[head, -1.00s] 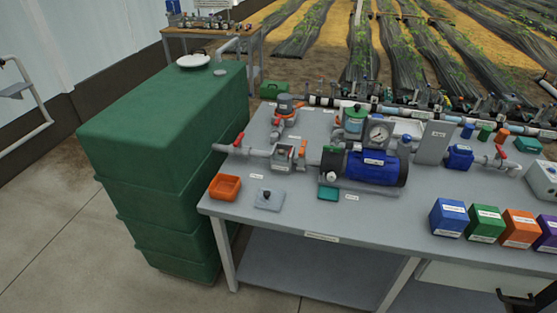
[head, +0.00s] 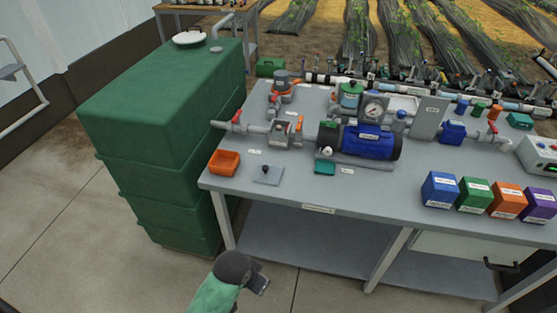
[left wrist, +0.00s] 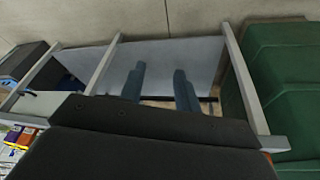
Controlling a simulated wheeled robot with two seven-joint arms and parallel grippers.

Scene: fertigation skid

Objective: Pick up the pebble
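I cannot make out a pebble for certain in either view. A small dark roundish thing (head: 265,169) sits on a flat grey square plate (head: 268,177) near the bench's front left; I cannot tell if it is a knob or a stone. My left arm comes in at the bottom of the head view, in front of the bench and below its top, with its gripper end partly showing. In the left wrist view my left gripper (left wrist: 160,70) has its two fingers apart with nothing between them. My right gripper is in neither view.
The grey bench (head: 345,210) carries an orange tray (head: 224,163), a blue pump (head: 370,144), pipes, valves and several coloured boxes (head: 440,190). A tall green tank (head: 165,120) stands against its left side. Bare floor lies in front.

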